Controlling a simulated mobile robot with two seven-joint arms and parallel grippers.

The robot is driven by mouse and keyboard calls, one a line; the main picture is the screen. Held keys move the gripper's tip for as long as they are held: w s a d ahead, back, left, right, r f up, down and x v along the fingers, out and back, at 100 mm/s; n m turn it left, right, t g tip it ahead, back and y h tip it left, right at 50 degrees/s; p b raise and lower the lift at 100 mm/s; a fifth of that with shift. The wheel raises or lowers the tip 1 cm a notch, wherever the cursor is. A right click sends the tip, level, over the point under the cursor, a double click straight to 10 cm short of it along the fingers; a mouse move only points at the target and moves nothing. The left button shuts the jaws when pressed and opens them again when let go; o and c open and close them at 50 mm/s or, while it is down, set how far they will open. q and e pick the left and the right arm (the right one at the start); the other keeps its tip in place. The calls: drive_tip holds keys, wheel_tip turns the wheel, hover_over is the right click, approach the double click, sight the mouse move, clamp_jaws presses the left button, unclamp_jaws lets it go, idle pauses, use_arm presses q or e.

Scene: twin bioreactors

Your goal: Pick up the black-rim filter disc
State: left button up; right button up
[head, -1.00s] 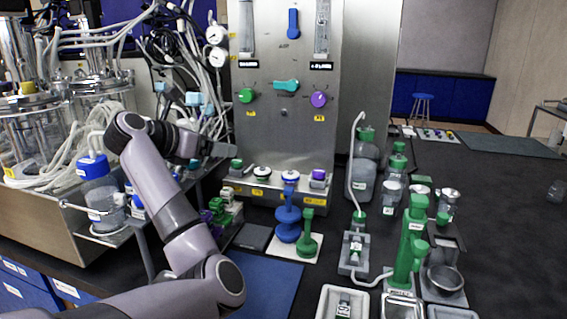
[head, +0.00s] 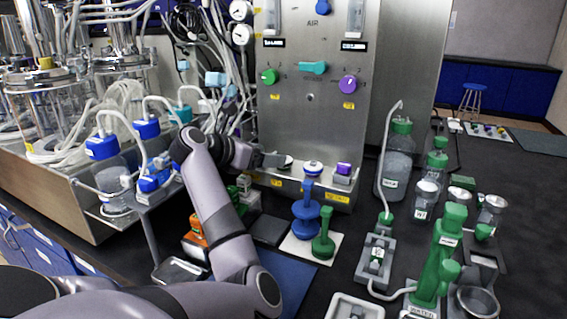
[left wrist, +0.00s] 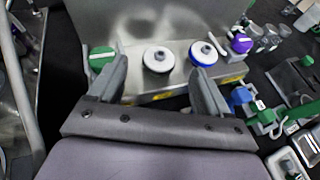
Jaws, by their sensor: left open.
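The black-rim filter disc (head: 284,162) is white with a dark rim and sits on the ledge at the foot of the steel panel. In the left wrist view the disc (left wrist: 158,59) shows between my fingertips. A blue-rim disc (head: 313,168) sits just right of it, and in the wrist view this disc (left wrist: 202,52) is partly behind the right finger. My left gripper (head: 272,159) is open at the ledge, close to the black-rim disc; in the wrist view its fingers (left wrist: 158,77) are spread and empty. I cannot tell whether they touch anything. My right gripper is not in view.
A green knob-like piece (left wrist: 100,58) is by the left finger, and a purple one (head: 343,169) stands further right on the ledge. The steel panel (head: 310,120) rises behind. Blue (head: 306,212) and green (head: 323,245) handled tools stand in front on a white plate.

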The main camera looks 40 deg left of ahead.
use_arm(q)
drive_tip(key=shift+x, duration=3.35)
drive_tip(key=shift+r, duration=0.1)
drive_tip(key=shift+c, duration=0.3)
drive_tip(key=c, duration=0.9)
